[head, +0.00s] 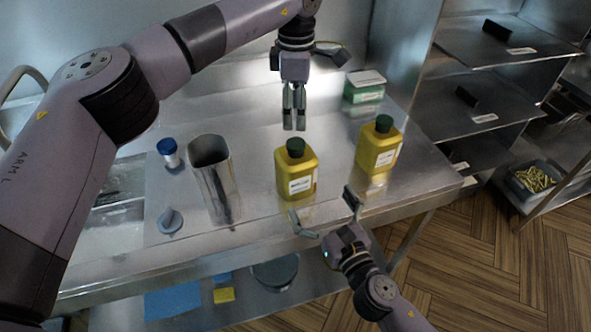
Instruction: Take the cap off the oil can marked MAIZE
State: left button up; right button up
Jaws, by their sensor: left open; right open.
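Two yellow oil cans with dark green caps stand upright on the steel table. The left can (296,174) has its cap (295,147) on; the right can (379,149) also has its cap (384,123) on. Both have white labels whose print is too small to read surely, so I cannot tell which is MAIZE. My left gripper (294,126) points down just above the left can's cap in the picture, open and empty, its fingers close together from this angle. My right gripper (323,211) is open and empty in front of the cans near the table's front edge, its fingers spread.
A green-and-white box (365,87) stands behind. A shelf rack (480,120) is at right.

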aim_at(296, 162)
jog(key=x, duration=1.3)
jog(key=shift+w+a, duration=0.2)
jog(key=shift+c, duration=0.4)
